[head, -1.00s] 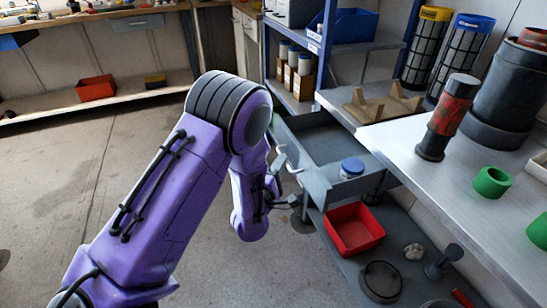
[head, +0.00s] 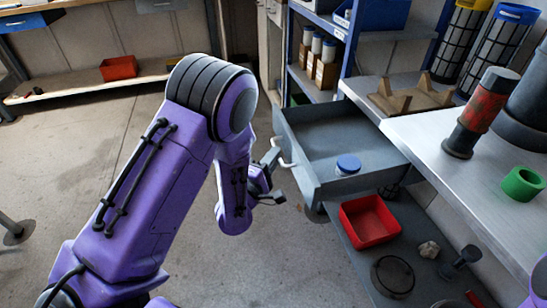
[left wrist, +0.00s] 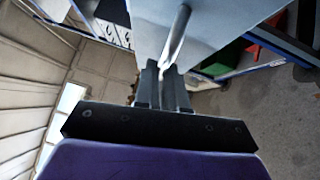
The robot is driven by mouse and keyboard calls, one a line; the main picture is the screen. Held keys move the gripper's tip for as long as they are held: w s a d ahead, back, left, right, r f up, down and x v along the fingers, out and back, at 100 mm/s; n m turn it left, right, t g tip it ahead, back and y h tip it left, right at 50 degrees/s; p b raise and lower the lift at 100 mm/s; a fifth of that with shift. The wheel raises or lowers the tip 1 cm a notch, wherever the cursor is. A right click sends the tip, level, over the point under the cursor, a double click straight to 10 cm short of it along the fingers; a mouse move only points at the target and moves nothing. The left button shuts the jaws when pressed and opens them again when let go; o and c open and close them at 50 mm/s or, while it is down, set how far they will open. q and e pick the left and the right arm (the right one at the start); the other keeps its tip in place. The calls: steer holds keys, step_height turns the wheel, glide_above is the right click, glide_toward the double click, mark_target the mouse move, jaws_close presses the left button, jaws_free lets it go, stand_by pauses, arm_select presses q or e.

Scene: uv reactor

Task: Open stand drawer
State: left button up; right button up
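The stand drawer (head: 345,130) is a grey open tray, pulled well out from under the metal worktop in the head view. Its light curved handle (head: 285,153) is on the front panel. My left gripper (head: 272,158) is at the handle. In the left wrist view its two dark fingers (left wrist: 162,85) are close together, with the shiny handle bar (left wrist: 176,35) running down between them. The exact contact is partly hidden. A blue-lidded jar (head: 348,164) stands inside the drawer. My right gripper is not in view.
A red bin (head: 370,222) sits on the low shelf below the drawer. The worktop (head: 425,135) at right holds a red-black cylinder (head: 480,112) and a green ring (head: 523,184). Bare floor lies to the left and in front of the drawer.

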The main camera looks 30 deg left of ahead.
arm_select(q)
steer(key=o, duration=0.4)
steer(key=shift+s+f+b, duration=0.15)
steer(key=shift+s+f, duration=0.1)
steer(key=shift+s, duration=1.5)
steer(key=shift+s+f+b, duration=0.1)
steer(key=shift+s+f, duration=0.1)
steer(key=shift+s, duration=1.6)
steer(key=shift+s+f+b, duration=0.15)
steer(key=shift+s+f, duration=0.1)
steer(key=shift+s, duration=1.5)
